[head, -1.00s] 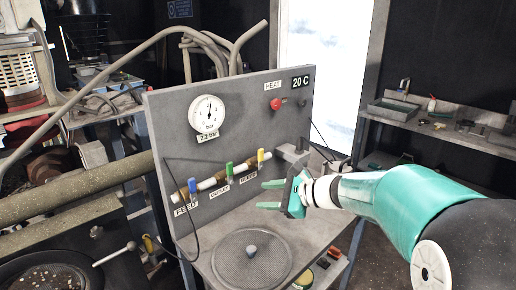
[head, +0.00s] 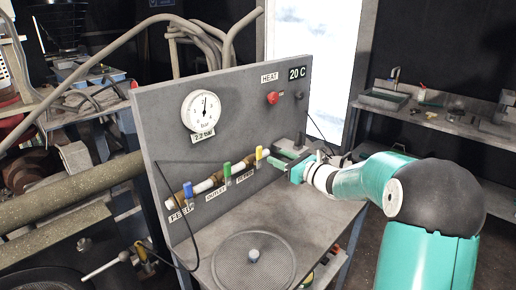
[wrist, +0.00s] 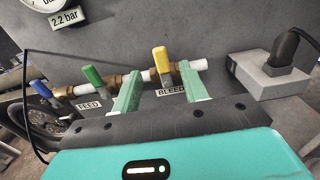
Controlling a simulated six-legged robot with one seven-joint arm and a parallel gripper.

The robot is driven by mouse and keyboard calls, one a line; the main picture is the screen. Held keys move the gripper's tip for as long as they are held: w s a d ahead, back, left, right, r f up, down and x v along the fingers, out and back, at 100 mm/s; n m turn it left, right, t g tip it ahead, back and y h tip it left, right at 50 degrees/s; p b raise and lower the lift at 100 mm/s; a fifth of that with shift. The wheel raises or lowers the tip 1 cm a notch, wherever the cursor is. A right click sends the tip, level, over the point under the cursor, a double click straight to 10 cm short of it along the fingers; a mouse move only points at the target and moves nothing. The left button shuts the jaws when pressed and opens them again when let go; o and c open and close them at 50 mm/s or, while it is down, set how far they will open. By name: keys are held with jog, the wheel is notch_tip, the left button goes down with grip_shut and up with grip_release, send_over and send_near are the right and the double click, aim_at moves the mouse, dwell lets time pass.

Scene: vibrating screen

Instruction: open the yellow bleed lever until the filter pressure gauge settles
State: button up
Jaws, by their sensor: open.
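The yellow bleed lever (head: 259,156) stands upright on the pipe at the right end of the grey panel. In the wrist view the yellow lever (wrist: 161,60) shows between my two fingers, beyond their tips, above a BLEED label. My gripper (head: 276,157) is open and empty, just to the right of the lever in the head view; whether a finger touches it I cannot tell. The round pressure gauge (head: 201,110) is on the panel, with a 2.2 bar plate (head: 202,135) below it. Its needle points nearly straight up.
The green outlet lever (head: 227,171) and blue feed lever (head: 188,189) stand upright on the same pipe, left of the yellow one. A red heat knob (head: 273,98) is above. A grey block with a black plug (wrist: 286,48) sits right.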

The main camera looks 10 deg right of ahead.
aim_at(261, 149)
jog(key=x, duration=0.9)
jog(key=shift+w+a+r, duration=0.1)
jog(key=shift+a+r, duration=0.05)
grip_shut()
